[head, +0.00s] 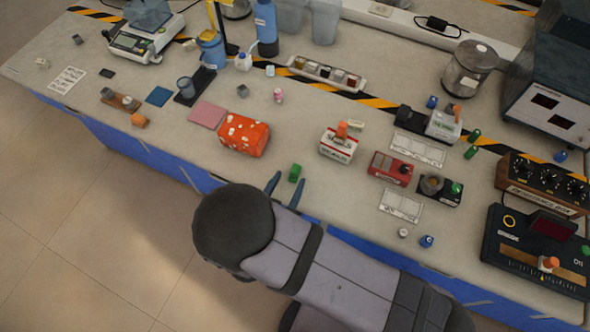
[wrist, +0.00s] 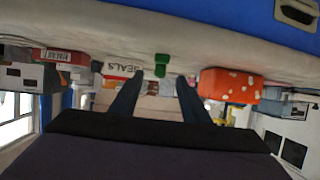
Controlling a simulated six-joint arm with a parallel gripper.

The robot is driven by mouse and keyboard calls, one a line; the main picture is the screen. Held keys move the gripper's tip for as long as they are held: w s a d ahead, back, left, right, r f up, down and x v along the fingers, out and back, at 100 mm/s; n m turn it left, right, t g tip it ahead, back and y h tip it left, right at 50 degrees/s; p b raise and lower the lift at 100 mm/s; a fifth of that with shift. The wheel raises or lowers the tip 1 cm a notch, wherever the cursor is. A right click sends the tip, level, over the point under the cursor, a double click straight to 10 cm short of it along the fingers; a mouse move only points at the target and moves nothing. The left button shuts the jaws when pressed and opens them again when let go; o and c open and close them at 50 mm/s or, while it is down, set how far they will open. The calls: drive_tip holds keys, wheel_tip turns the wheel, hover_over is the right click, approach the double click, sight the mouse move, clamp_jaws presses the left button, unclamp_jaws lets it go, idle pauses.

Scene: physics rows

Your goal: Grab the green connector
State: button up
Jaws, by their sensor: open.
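The green connector (head: 294,172) is a small green block on the bench near its front edge. It also shows in the wrist view (wrist: 161,65), just ahead of the gap between my fingertips. My gripper (head: 287,182) is open, with its two dark fingers apart and nothing held between them. In the wrist view my gripper (wrist: 160,77) points at the connector, which lines up with the gap. I cannot tell exactly how far the fingertips are from it.
An orange spotted bag (head: 244,135) lies behind and left of the connector. A white and red seals box (head: 338,146) stands behind and right. A red device (head: 391,168) is farther right. The bench (head: 300,205) surface immediately around the connector is clear.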

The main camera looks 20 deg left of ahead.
sight(293, 174)
drive_tip(key=shift+p+x, duration=1.1)
drive_tip(key=shift+x, duration=1.8)
drive_tip(key=shift+d, duration=0.1)
clamp_jaws()
